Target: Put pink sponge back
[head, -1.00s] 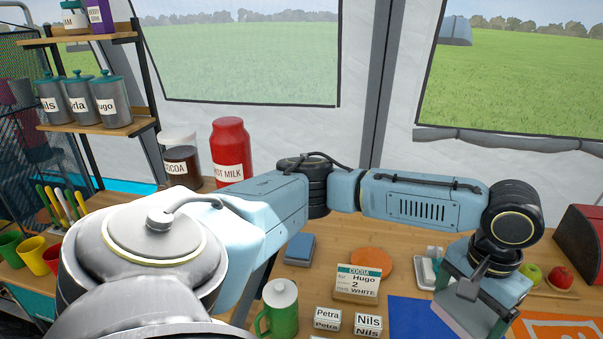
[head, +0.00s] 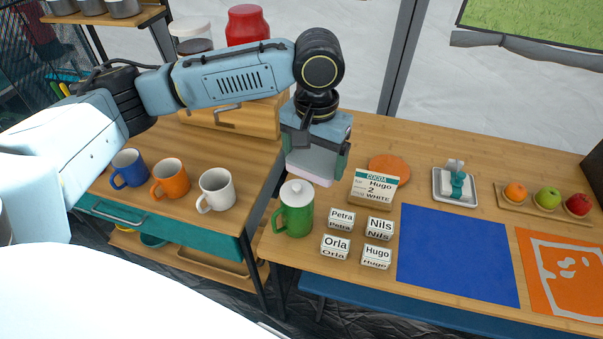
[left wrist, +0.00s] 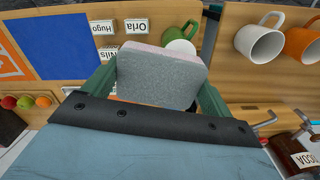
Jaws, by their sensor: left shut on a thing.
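The pink sponge (head: 309,178) is in my left gripper (head: 316,163), above the left part of the counter, just behind the green lidded mug (head: 294,210). In the head view its grey face and pink lower edge show under the gripper. In the left wrist view the sponge (left wrist: 160,80) shows a broad grey face and a thin pink edge, held between the green fingers of my gripper (left wrist: 158,85). It covers part of the counter and part of the green mug (left wrist: 180,43). My right gripper is not in view.
Name blocks (head: 341,219), a cocoa order card (head: 373,189), an orange disc (head: 389,169), a blue mat (head: 455,254) and a tray with a tied white item (head: 455,184) are on the counter. Several mugs (head: 217,190) stand on the left table. A wooden box (head: 240,117) is behind.

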